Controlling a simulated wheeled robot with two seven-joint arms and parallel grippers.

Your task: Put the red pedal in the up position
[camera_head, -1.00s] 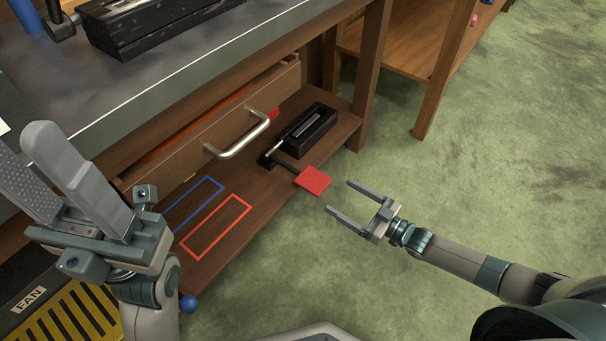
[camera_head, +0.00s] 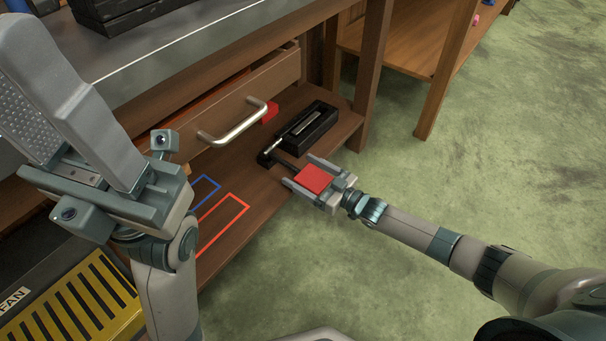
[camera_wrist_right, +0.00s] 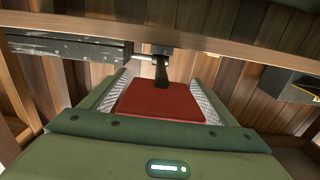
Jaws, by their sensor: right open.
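The red pedal (camera_head: 313,179) is a flat red plate on a dark arm, which joins a black housing (camera_head: 308,131) on the low wooden shelf. My right gripper (camera_head: 299,170) is open, with one finger on each side of the red plate. In the right wrist view the red pedal (camera_wrist_right: 168,102) lies between the two fingers (camera_wrist_right: 165,90), and its dark arm runs away toward the housing. I cannot tell whether the fingers touch it. My left gripper (camera_head: 75,110) is at the left, large and close to the camera, away from the pedal; its jaw opening is unclear.
A drawer with a metal handle (camera_head: 233,125) sits under the grey-topped workbench. A small red block (camera_head: 269,112) is behind the handle. Blue (camera_head: 206,188) and red (camera_head: 222,221) outlines mark the shelf. A yellow slatted FAN unit (camera_head: 75,310) is at lower left. Green floor at right is free.

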